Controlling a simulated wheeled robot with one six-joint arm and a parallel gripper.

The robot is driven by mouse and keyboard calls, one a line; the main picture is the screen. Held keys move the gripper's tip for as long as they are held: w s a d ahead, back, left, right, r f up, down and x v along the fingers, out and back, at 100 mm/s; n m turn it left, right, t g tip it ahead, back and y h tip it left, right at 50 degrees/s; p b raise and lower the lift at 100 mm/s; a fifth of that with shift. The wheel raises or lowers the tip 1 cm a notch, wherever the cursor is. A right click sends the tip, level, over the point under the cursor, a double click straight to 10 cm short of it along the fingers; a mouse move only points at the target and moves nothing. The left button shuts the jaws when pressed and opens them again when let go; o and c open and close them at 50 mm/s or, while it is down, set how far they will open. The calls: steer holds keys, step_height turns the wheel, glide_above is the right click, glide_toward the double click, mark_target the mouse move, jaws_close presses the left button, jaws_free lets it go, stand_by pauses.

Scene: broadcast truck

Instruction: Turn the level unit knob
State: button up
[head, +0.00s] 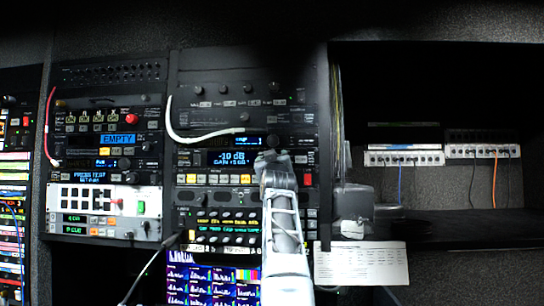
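The level unit (232,158) is a dark rack panel with a lit blue display that reads about "-10 dB" over a gain line. A row of small lit buttons runs below the display. My gripper (268,160) is at the right end of this display, in front of the panel. A dark round knob (272,141) shows just above the gripper; I cannot tell whether it belongs to this unit or whether the gripper touches it. My gripper and forearm hide the panel behind them. The fingers are too small and dark to tell open from shut.
A white cable (190,137) loops across the panels left of the display. Another rack (105,150) with lit buttons stands further left. A paper sheet (360,263) hangs at lower right. The dark recess at right holds connector strips (404,155) with hanging cables.

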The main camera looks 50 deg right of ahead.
steer(key=shift+c, duration=0.2)
steer(key=c, duration=0.9)
steer(key=shift+m, duration=0.4)
steer(key=shift+w+a+m+g+h, duration=0.1)
steer(key=shift+m+g+h, duration=0.85)
steer(key=shift+m, duration=1.55)
steer(key=shift+w+a+m+g+h, duration=0.1)
steer(key=shift+m+g+h, duration=0.4)
steer(key=shift+m+g, duration=1.4)
steer(key=shift+w+m+g+h, duration=0.1)
steer(key=shift+m+g+h, duration=0.55)
steer(key=shift+m, duration=2.45)
steer(key=shift+d+f+m, duration=0.1)
steer(key=shift+f+m, duration=0.05)
steer(key=shift+m, duration=0.15)
steer(key=o, duration=0.9)
